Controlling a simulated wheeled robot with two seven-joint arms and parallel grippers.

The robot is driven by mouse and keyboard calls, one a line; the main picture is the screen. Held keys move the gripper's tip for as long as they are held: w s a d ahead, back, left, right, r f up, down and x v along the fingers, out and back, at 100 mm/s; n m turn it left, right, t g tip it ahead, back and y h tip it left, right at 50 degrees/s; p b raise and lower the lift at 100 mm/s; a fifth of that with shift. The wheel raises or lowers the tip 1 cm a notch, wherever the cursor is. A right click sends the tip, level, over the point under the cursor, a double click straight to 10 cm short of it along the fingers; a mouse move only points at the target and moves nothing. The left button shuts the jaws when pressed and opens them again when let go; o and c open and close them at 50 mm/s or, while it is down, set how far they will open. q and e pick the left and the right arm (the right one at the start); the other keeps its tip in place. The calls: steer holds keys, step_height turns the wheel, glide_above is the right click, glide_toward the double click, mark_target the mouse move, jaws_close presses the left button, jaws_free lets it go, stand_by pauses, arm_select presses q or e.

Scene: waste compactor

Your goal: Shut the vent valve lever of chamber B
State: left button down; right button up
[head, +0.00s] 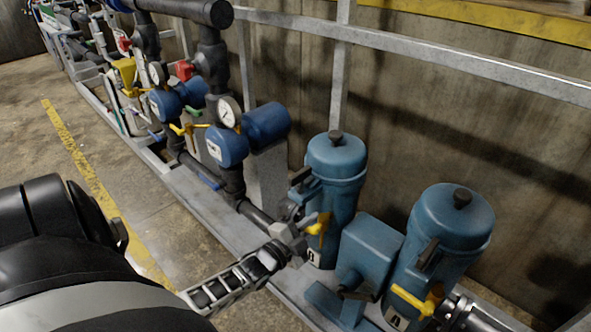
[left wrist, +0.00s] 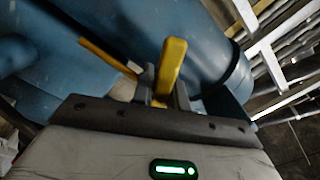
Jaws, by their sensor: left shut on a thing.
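Chamber B is the left blue cylinder (head: 335,165), with a label reading B low on its front. Its yellow vent valve lever (head: 322,226) sticks out at the front of the body. My left gripper (head: 304,223) comes in from the left and is shut on this lever. In the left wrist view the yellow lever (left wrist: 172,62) stands up between the two fingertips (left wrist: 163,90), against the blue body. The fingers partly hide the lever in the head view, so its exact angle is hard to tell. My right gripper is not in view.
The right blue cylinder (head: 450,220), labelled A, has its own yellow lever (head: 415,300). A blue box (head: 370,248) sits between the cylinders. Pipes, gauges and blue motor housings (head: 226,146) line the left. A wall stands behind; open floor (head: 60,140) lies at left.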

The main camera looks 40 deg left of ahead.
arm_select(q)
steer(key=m, duration=0.2)
steer(key=r+m, duration=0.1)
steer(key=m, duration=0.2)
steer(key=shift+a+m+p, duration=0.15)
steer(key=shift+m+p, duration=0.15)
stand_by(0.4)
steer(key=c, duration=1.4)
jaws_free()
steer(key=shift+r, duration=0.1)
steer(key=s, duration=1.6)
steer(key=d+r+n+g+h, duration=0.1)
steer(key=d+n+g, duration=0.1)
steer(key=d+n, duration=0.3)
steer(key=d+r+n+g+h+p, duration=0.1)
steer(key=d+n, duration=0.4)
steer(key=d, duration=0.5)
steer(key=d+r+n+g+h, duration=0.1)
steer(key=d+n+g, duration=0.3)
steer(key=d, duration=0.3)
steer(key=shift+s+d+n+h+p, duration=0.35)
steer(key=shift+s+d+n+h, duration=0.05)
steer(key=shift+n, duration=0.4)
